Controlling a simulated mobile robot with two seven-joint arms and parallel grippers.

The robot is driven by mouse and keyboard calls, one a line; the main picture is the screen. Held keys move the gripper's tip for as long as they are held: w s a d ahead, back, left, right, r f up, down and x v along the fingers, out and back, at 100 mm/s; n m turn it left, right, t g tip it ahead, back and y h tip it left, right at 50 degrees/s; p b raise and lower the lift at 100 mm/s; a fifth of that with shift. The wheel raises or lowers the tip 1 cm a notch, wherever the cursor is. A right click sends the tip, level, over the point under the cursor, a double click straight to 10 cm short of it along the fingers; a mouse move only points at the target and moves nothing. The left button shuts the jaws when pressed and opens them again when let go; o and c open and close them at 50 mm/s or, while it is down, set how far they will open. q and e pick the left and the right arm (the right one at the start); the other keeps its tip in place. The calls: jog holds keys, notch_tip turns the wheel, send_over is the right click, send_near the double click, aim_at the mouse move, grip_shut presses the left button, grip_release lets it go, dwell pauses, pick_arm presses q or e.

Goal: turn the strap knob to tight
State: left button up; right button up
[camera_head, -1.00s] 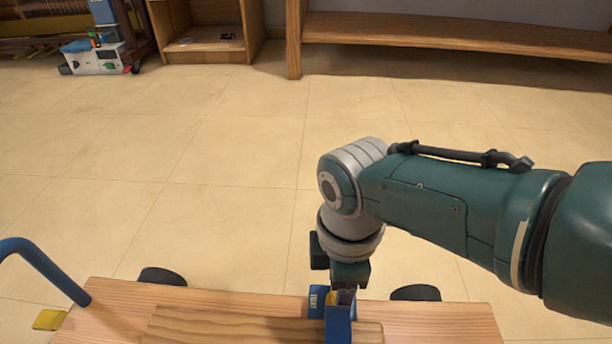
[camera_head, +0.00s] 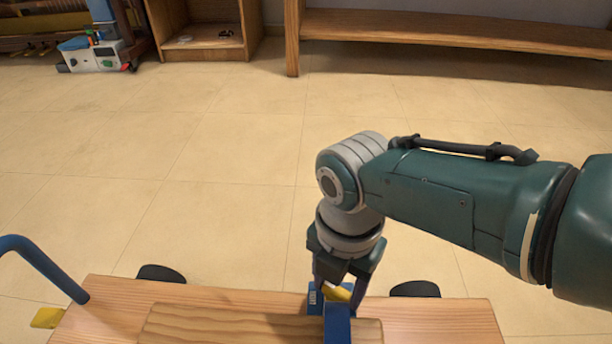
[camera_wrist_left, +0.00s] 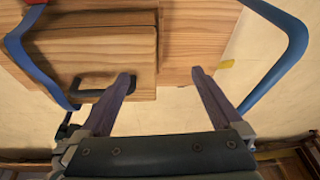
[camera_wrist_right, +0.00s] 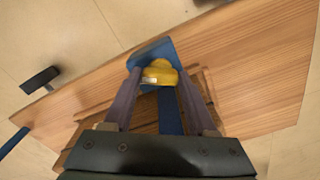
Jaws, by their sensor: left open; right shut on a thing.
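The yellow strap knob (camera_head: 339,294) sits on the blue strap buckle (camera_head: 338,325) at the front of the wooden dolly. My right gripper (camera_head: 337,288) points down with its fingers on either side of the knob. In the right wrist view the knob (camera_wrist_right: 160,73) lies between the fingertips, shut on it, with the blue strap (camera_wrist_right: 170,112) running below. A small label (camera_head: 312,297) beside the knob is too small to read. My left gripper (camera_wrist_left: 163,78) is open and empty, near a wooden box (camera_wrist_left: 90,50) with a black handle (camera_wrist_left: 92,92). It is outside the head view.
The wooden dolly board (camera_head: 440,318) has dark wheels (camera_head: 415,289) and a blue tube handle (camera_head: 42,268) at the left. A yellow piece (camera_head: 47,318) shows by its left edge. The tiled floor beyond is clear up to wooden shelving (camera_head: 450,31) and a grey-white case (camera_head: 95,57).

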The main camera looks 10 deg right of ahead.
aim_at(338, 290)
pick_arm(q)
jog(key=shift+d+f, duration=0.15)
jog(key=shift+f, duration=0.1)
pick_arm(e)
jog(key=n, duration=0.5)
jog(key=shift+f+n, duration=0.1)
jog(key=shift+n, duration=0.3)
jog(key=o, duration=1.4)
jog(key=shift+c, duration=0.2)
pick_arm(q)
notch_tip(338, 290, up, 9)
jog(key=p, duration=0.8)
pick_arm(e)
notch_tip(338, 290, up, 10)
